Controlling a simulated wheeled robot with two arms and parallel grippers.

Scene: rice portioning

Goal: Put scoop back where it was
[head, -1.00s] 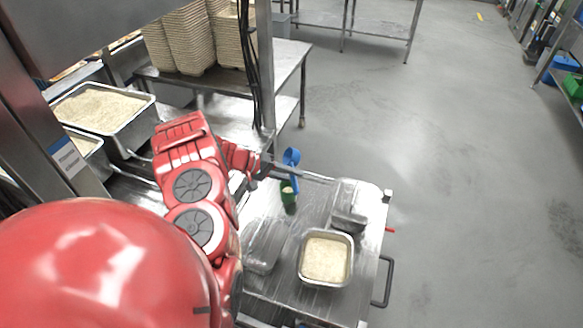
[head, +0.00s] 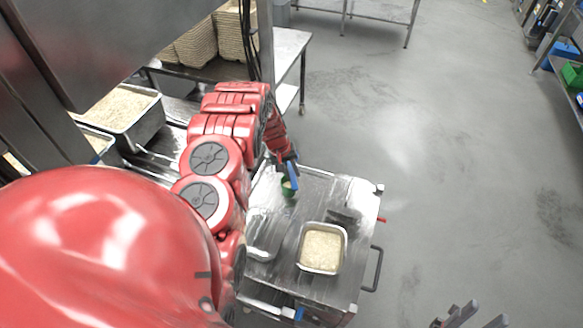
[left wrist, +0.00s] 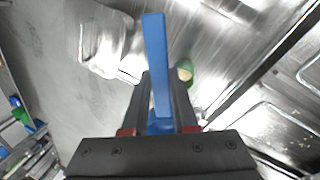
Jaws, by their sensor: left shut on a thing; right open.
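My left gripper (head: 287,160) is shut on a blue scoop (head: 293,176), above the left part of the steel cart top. In the left wrist view the scoop's long blue part (left wrist: 155,60) runs up from between the fingers (left wrist: 158,100); its other end is mostly hidden. A small green cup (head: 288,188) stands on the cart close below the scoop. The cup also shows in the left wrist view (left wrist: 185,70), just right of the fingers. I cannot tell whether scoop and cup touch. My right gripper (head: 470,318) is open and empty at the bottom right, over the floor.
The cart (head: 320,180) carries a steel pan of rice (head: 345,255) and clear containers (head: 262,240). Larger rice pans (head: 150,125) are at the left. Stacked trays (head: 205,45) stand on a table behind. Open floor lies to the right.

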